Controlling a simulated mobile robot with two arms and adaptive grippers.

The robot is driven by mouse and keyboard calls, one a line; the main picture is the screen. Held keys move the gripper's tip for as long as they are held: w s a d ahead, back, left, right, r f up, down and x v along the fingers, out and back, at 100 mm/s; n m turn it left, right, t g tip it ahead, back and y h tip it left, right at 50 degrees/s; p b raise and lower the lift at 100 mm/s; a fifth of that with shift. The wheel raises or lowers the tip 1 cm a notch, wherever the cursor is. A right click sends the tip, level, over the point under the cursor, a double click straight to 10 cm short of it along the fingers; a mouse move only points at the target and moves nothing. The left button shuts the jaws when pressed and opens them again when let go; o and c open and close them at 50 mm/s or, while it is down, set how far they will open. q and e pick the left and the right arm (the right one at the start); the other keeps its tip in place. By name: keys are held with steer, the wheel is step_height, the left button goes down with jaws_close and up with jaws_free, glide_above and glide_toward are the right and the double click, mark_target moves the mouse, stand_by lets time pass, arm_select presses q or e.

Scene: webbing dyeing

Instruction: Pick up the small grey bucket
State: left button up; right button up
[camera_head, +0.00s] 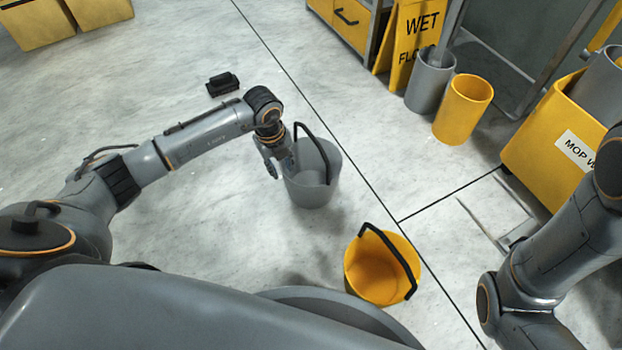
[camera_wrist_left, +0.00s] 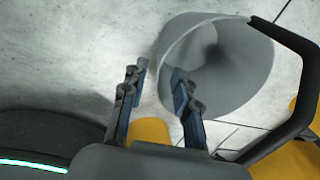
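The small grey bucket (camera_head: 318,187) stands upright on the floor near the middle of the head view, its black handle (camera_head: 319,143) raised. My left gripper (camera_head: 275,161) is at the bucket's left rim. In the left wrist view, the gripper (camera_wrist_left: 158,92) has its two fingers well apart. The bucket (camera_wrist_left: 235,75) is just beyond them, its rim edge between the fingertips. The right finger overlaps the bucket's opening and the left finger is outside it. I cannot tell whether either finger touches. My right arm shows at the right edge, but its gripper is out of view.
A yellow bucket (camera_head: 372,275) with a black handle stands close by, below and right. Further back are a grey bin (camera_head: 430,85), a yellow bin (camera_head: 463,110), a wet-floor sign (camera_head: 405,50) and a yellow mop wringer (camera_head: 545,135). A small black object (camera_head: 222,84) lies on open floor.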

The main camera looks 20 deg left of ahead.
mark_target(286, 180)
arm_select(q)
steer(key=shift+w+d+f+b, duration=0.15)
steer(key=shift+d+f+b, duration=0.05)
steer(key=shift+f+b, duration=1.15)
steer(key=shift+w+d+f+b, duration=0.15)
steer(key=shift+f+b, duration=1.15)
steer(key=shift+f, duration=0.05)
steer(key=shift+r, duration=0.1)
jaws_close()
